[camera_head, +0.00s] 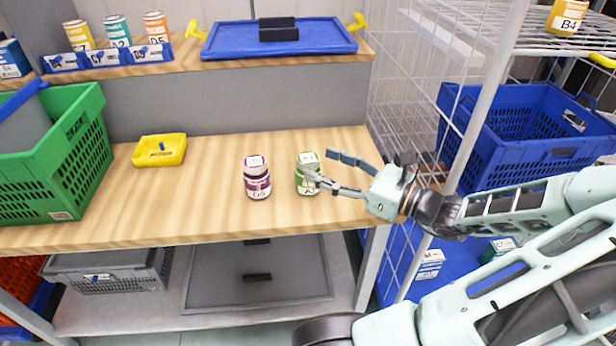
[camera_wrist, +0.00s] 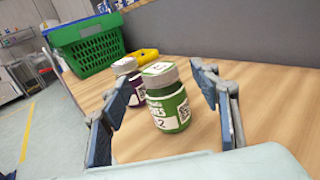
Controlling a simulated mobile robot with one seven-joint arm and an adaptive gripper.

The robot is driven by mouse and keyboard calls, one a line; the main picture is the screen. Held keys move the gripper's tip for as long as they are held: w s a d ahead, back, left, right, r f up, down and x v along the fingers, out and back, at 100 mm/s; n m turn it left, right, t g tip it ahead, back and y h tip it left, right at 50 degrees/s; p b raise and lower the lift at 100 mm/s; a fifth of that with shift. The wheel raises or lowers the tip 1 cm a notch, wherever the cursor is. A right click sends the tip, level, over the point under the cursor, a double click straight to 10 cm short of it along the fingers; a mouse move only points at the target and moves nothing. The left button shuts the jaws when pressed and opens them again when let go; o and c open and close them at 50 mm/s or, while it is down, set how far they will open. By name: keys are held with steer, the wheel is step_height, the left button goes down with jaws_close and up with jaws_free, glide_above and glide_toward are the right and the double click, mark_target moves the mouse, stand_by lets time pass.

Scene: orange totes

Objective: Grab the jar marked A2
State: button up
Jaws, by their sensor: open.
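A green jar (camera_head: 306,160) with a pale lid stands upright on the wooden table, right of the middle. In the wrist view the green jar (camera_wrist: 172,108) shows a label ending in "2"; the head view shows its label partly, and the letter is hard to read. My gripper (camera_head: 322,165) is open, coming from the right. Its two fingers lie on either side of the green jar in the wrist view, with gaps visible. In the head view the near finger covers part of the jar.
A purple jar (camera_head: 257,178) stands left of the green one. A yellow bin (camera_head: 160,150) and green crate (camera_head: 60,160) are farther left. Cans, including a teal one (camera_head: 117,31), stand on the upper shelf beside a blue tray (camera_head: 278,37). A wire rack (camera_head: 412,80) is at right.

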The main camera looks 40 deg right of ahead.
steer(key=b+x, duration=0.1)
steer(key=x, duration=0.3)
steer(key=shift+w+a+b, duration=0.2)
steer(key=shift+w+b, duration=0.15)
steer(key=shift+b, duration=0.05)
steer(key=shift+r, duration=0.1)
steer(key=shift+c, duration=0.6)
jaws_close()
